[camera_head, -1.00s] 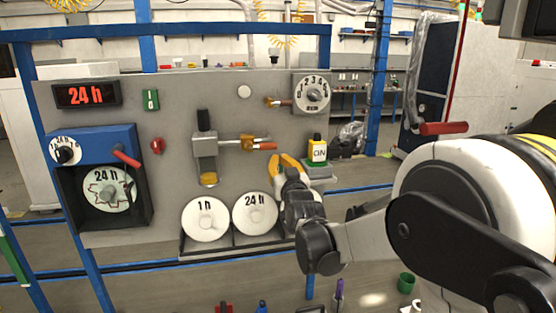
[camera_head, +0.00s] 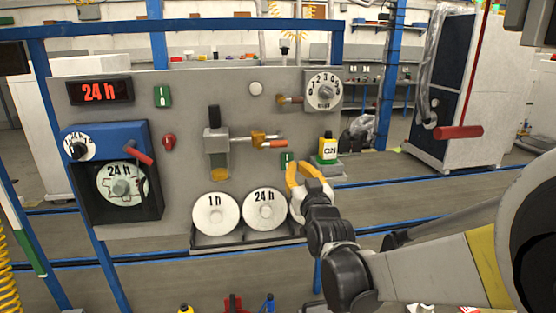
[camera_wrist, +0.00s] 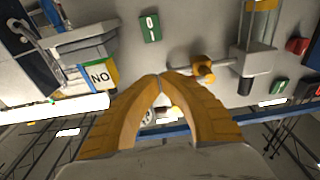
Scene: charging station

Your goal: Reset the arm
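My gripper (camera_head: 291,166) has yellow curved fingers and is in front of the lower right of the grey panel (camera_head: 190,90), right of the 24 h disc. In the wrist view its fingertips (camera_wrist: 161,75) meet with nothing held between them; a gap shows between the curved fingers farther back. My arm comes in from the right side of the head view. The gripper appears apart from the panel, though the exact distance is hard to tell.
The panel carries a blue timer box (camera_head: 100,140), a red-handled lever (camera_head: 272,143), a dial (camera_head: 323,90), and 1 h (camera_head: 216,214) and 24 h (camera_head: 265,208) discs. Small items lie at the bottom edge.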

